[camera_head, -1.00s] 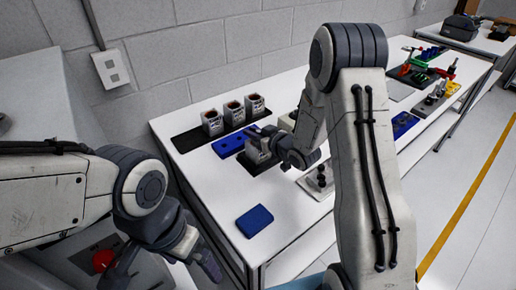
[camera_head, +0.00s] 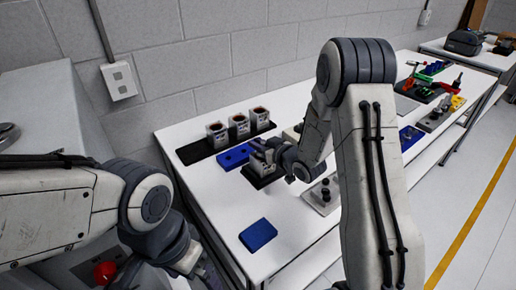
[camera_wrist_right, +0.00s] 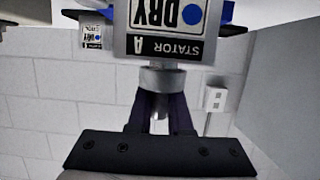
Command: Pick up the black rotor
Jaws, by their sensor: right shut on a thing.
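My right gripper (camera_head: 262,152) is at the stator on the black pad in mid-table. In the right wrist view, its dark fingers (camera_wrist_right: 160,112) are shut on a grey round piece with a thin shaft (camera_wrist_right: 163,80). This piece meets a box labelled STATOR A (camera_wrist_right: 165,45); I cannot tell how deep it sits, and I see no black on it. In the head view small dark upright parts, possibly rotors (camera_head: 325,188), stand on a light plate right of the gripper, partly behind my right arm. My left gripper (camera_head: 208,270) hangs low near the bottom edge; its fingers are unclear.
Several grey stators (camera_head: 239,126) stand in a row on a black strip. A blue holder (camera_head: 236,156) lies before them. A blue block (camera_head: 258,234) lies near the table's front edge with free white table around it. Other parts and tools (camera_head: 430,90) lie at the far right.

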